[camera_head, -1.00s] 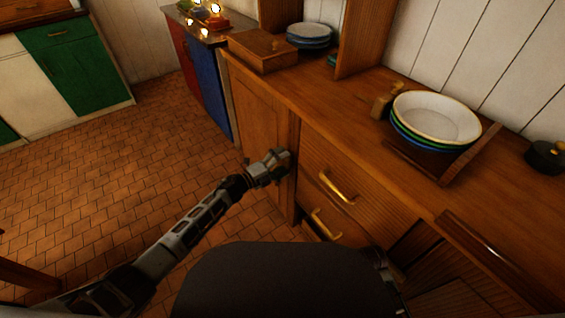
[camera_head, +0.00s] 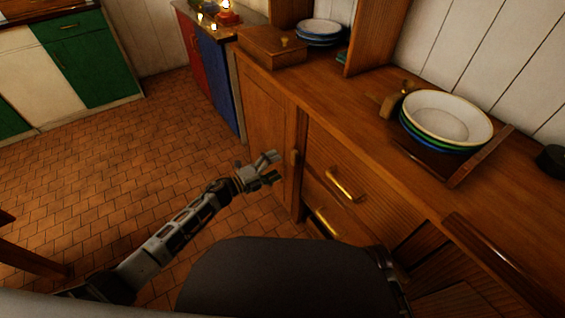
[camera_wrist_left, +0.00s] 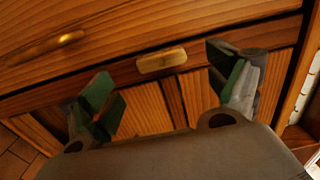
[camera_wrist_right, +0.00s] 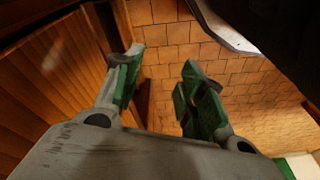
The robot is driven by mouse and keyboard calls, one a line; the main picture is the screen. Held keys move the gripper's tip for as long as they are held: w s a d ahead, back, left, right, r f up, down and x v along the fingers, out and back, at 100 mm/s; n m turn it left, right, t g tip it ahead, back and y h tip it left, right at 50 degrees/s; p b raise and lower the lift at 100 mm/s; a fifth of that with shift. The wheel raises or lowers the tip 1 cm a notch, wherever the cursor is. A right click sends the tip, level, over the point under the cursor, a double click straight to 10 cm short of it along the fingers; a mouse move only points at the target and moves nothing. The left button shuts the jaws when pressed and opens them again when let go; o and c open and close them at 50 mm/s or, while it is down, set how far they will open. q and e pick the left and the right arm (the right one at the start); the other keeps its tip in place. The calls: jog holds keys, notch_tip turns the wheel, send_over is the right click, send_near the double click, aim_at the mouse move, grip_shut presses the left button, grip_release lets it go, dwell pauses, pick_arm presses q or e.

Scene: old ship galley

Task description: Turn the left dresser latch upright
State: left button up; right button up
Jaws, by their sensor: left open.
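The left dresser latch (camera_head: 294,158) is a small wooden block on the dresser's front, between the left door (camera_head: 263,112) and the drawers. In the left wrist view the latch (camera_wrist_left: 161,61) lies lengthwise along a narrow wooden strip, slightly tilted in the picture. My left gripper (camera_head: 272,168) is open just left of the latch in the head view. In the left wrist view the latch shows beyond the gap between its fingers (camera_wrist_left: 168,88), with neither finger seen touching it. My right gripper (camera_wrist_right: 160,85) is open and empty in the right wrist view, beside a wooden front.
Brass handles stick out from the upper drawer (camera_head: 346,184) and lower drawer (camera_head: 327,222), right of the latch. Stacked bowls (camera_head: 446,118) and a wooden box (camera_head: 271,47) stand on the dresser top.

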pick_arm(q)
jog(key=shift+v, duration=2.95)
